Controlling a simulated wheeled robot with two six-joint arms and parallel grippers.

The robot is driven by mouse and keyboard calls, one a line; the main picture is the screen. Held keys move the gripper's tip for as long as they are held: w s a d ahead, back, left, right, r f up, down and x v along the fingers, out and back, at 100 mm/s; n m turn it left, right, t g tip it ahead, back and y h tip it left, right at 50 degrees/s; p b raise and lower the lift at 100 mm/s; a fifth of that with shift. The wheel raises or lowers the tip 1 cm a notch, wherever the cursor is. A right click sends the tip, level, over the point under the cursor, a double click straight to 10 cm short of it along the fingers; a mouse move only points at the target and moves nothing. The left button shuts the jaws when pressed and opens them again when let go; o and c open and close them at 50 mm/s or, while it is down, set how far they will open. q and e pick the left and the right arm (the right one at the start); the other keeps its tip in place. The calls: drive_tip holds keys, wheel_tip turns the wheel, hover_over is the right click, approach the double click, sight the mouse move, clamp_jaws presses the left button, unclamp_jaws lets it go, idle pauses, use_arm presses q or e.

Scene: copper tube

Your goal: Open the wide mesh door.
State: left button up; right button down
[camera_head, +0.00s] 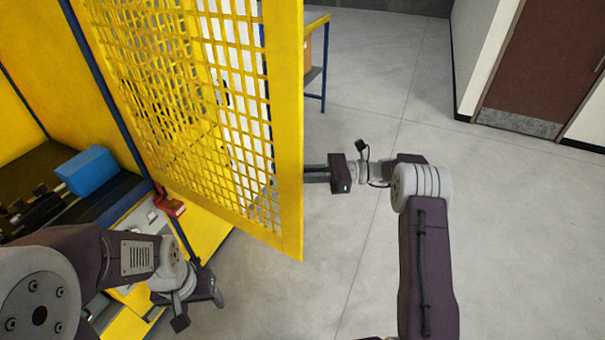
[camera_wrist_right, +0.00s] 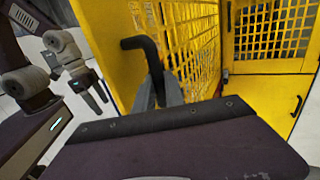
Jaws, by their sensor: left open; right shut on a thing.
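The wide yellow mesh door (camera_head: 288,130) stands swung out from the yellow enclosure in the head view. In the right wrist view its yellow frame (camera_wrist_right: 105,45) fills the upper middle. My right gripper (camera_wrist_right: 160,88) is shut on the black door handle (camera_wrist_right: 142,44), which stands out from the door frame. In the head view my right gripper (camera_head: 314,172) reaches the far side of the door, and the door hides its fingertips and the handle. My left gripper (camera_head: 200,308) is open and empty, low in front of the enclosure, apart from the door.
A blue box (camera_head: 87,172) and dark machinery sit inside the enclosure at left. A small red part (camera_head: 170,205) lies near the door's hinge side. A blue-legged table (camera_head: 318,62) stands behind the door. Grey floor is clear at right, up to a brown door (camera_head: 548,65).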

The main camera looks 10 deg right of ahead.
use_arm(q)
drive_tip(key=shift+w+d, duration=0.2)
drive_tip(key=shift+d, duration=0.05)
use_arm(e)
drive_tip(key=shift+w+d, duration=0.15)
drive_tip(key=shift+w, duration=0.1)
drive_tip(key=shift+s, duration=0.1)
drive_tip(key=c, duration=1.5)
unclamp_jaws()
use_arm(q)
drive_tip(key=shift+w+a, duration=0.1)
drive_tip(key=shift+a, duration=0.05)
use_arm(e)
drive_tip(key=shift+o, duration=0.5)
drive_tip(key=shift+w, duration=0.2)
use_arm(q)
drive_tip(key=shift+f, duration=0.1)
wheel_tip(320, 180, down, 3)
drive_tip(key=b, duration=0.2)
drive_tip(key=shift+r+b, duration=0.2)
drive_tip(key=shift+b, duration=0.2)
use_arm(e)
drive_tip(key=s+d, duration=0.1)
drive_tip(key=d, duration=0.7)
drive_tip(key=shift+d, duration=0.35)
